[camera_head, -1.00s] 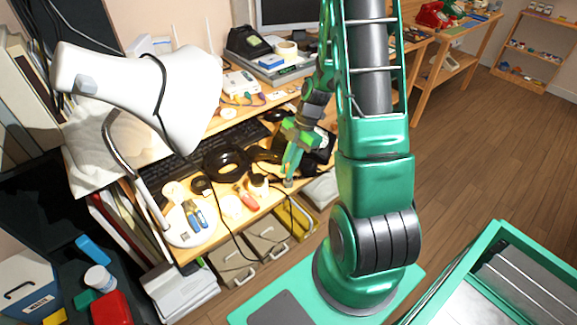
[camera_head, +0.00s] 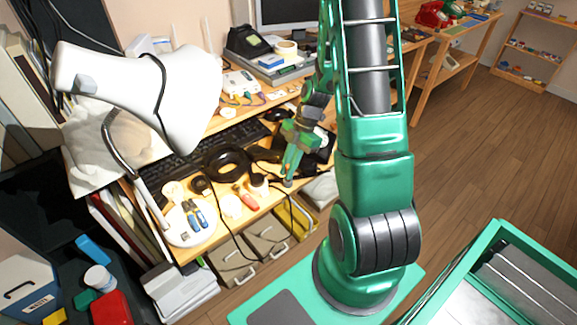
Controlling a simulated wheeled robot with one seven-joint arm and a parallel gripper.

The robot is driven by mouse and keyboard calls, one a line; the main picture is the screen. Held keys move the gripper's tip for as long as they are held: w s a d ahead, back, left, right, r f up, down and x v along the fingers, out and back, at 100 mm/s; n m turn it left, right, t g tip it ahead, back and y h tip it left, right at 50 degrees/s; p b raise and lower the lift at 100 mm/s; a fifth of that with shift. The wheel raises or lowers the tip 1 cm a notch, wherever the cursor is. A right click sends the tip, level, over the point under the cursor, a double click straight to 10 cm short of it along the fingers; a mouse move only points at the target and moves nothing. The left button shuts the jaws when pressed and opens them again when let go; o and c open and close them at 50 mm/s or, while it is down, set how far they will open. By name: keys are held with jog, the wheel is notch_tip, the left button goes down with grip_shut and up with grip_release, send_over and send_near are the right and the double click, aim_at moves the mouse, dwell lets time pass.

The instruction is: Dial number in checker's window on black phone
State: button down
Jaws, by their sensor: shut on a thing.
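My green gripper (camera_head: 289,178) points down over the front right part of the wooden desk (camera_head: 215,227). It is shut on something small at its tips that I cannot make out. A black phone-like set (camera_head: 248,42) stands at the back of the desk, left of the monitor. Another dark object (camera_head: 322,153) lies just right of and behind my gripper, partly hidden by my arm, and I cannot tell if it is a phone. A grey box (camera_head: 280,72) sits behind my gripper; I cannot read any number or window on it.
A white lamp (camera_head: 150,85) leans over the left of the desk. A black keyboard (camera_head: 215,145), a black ring-shaped object (camera_head: 228,162) and screwdrivers (camera_head: 196,215) lie on the desk. A red phone (camera_head: 432,14) stands on the far right bench. The wooden floor (camera_head: 480,150) at right is clear.

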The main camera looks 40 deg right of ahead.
jog(key=shift+f, duration=0.9)
jog(key=c, duration=1.7)
grip_release()
jog(key=shift+v, duration=5.4)
